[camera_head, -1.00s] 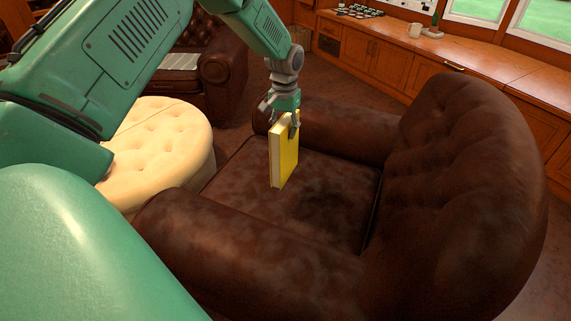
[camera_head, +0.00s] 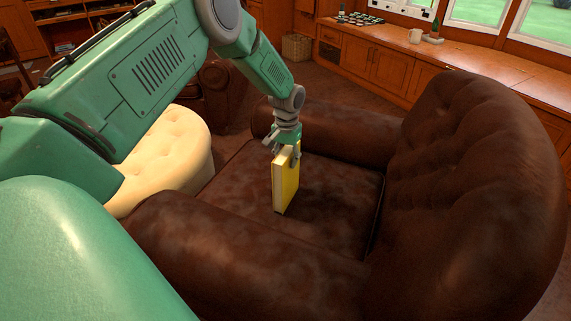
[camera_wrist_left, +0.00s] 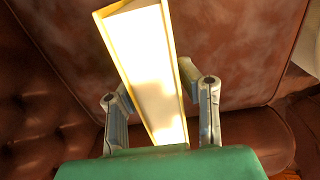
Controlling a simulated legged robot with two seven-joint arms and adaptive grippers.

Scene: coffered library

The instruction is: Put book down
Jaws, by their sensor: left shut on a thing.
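A yellow book (camera_head: 287,184) stands upright, gripped at its top edge by my left gripper (camera_head: 284,152). It is over the seat (camera_head: 325,200) of the dark brown leather armchair. Its lower end is at or close to the seat cushion; I cannot tell if it touches. In the left wrist view the book (camera_wrist_left: 150,70) shows its pale page edges and yellow cover rims between the two fingers of my left gripper (camera_wrist_left: 160,104). My right gripper is not in view.
The armchair's near armrest (camera_head: 240,245), far armrest (camera_head: 325,133) and tall tufted back (camera_head: 470,180) surround the seat. A cream tufted ottoman (camera_head: 170,155) is at the left. A wooden cabinet (camera_head: 400,70) with a mug (camera_head: 415,36) runs along the back.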

